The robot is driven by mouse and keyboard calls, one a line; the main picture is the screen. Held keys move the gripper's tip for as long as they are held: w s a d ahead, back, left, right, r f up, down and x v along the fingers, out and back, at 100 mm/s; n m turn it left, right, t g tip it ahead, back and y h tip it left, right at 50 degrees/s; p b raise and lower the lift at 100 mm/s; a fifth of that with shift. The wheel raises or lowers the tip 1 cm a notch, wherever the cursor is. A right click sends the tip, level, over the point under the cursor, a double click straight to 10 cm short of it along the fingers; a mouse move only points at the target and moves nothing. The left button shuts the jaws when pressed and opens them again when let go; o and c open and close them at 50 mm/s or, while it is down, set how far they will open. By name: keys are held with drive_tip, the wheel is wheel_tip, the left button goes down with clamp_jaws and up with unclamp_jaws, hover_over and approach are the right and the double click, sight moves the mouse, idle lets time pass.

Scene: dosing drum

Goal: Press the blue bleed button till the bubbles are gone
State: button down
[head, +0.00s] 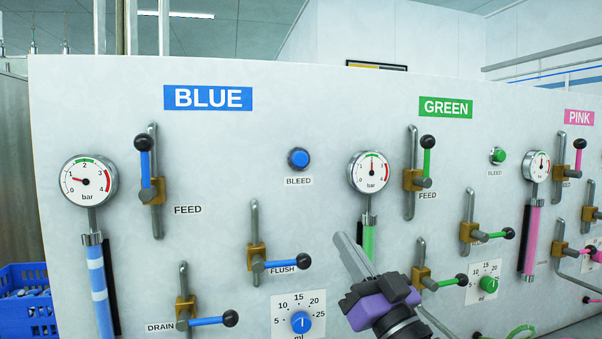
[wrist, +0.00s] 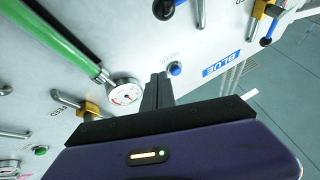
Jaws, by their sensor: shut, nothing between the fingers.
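The blue bleed button (head: 299,158) sits on the white panel, right of the BLUE sign, with a BLEED label under it. It also shows in the wrist view (wrist: 175,69), just right of my fingertips. My gripper (head: 342,240) is shut and empty, below and right of the button in the head view, and apart from it there. In the wrist view its fingers (wrist: 158,76) point towards the panel; the gap to it is hard to judge. The blue sight tube (head: 99,290) at the left shows pale bands, which look like bubbles. The blue gauge (head: 89,181) needle points near 1 bar.
The blue feed lever (head: 145,165), flush lever (head: 285,264), drain lever (head: 210,320) and dosing knob (head: 301,321) stick out from the panel. The green gauge (head: 369,172) and green tube (head: 368,243) are close to my gripper. Green and pink sections continue right.

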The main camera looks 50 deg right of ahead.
sight(300, 159)
wheel_tip(300, 159, up, 11)
drive_tip(key=n+t+y, duration=0.2)
drive_tip(key=n+y, duration=0.3)
drive_tip(key=shift+w+a+r+n+g+y+b, duration=0.15)
drive_tip(key=shift+a+r+n+g+y, duration=0.5)
drive_tip(key=shift+n+y, duration=0.7)
drive_tip(key=shift+a+r+n+g+y+b, duration=0.25)
drive_tip(key=shift+a+n+g+y, duration=0.15)
drive_tip(key=shift+a+n+y, duration=0.9)
drive_tip(key=shift+w+a+r+n+g+y+b, duration=0.15)
drive_tip(key=shift+a+r+n+g+y, duration=0.3)
drive_tip(key=shift+n+y, duration=0.9)
drive_tip(key=shift+f+n+h, duration=0.1)
drive_tip(key=shift+n+h, duration=0.2)
drive_tip(key=shift+w+d+b, duration=0.15)
drive_tip(key=shift+w+d, duration=0.65)
drive_tip(key=shift+w, duration=0.4)
drive_tip(key=shift+w+d+b, duration=0.2)
drive_tip(key=shift+w+d, duration=0.65)
drive_tip(key=shift+w, duration=0.35)
drive_tip(key=shift+w+d+b, duration=0.15)
drive_tip(key=shift+w+d, duration=0.65)
drive_tip(key=shift+w, duration=0.4)
drive_tip(key=shift+w+d, duration=0.25)
drive_tip(key=shift+w, duration=0.1)
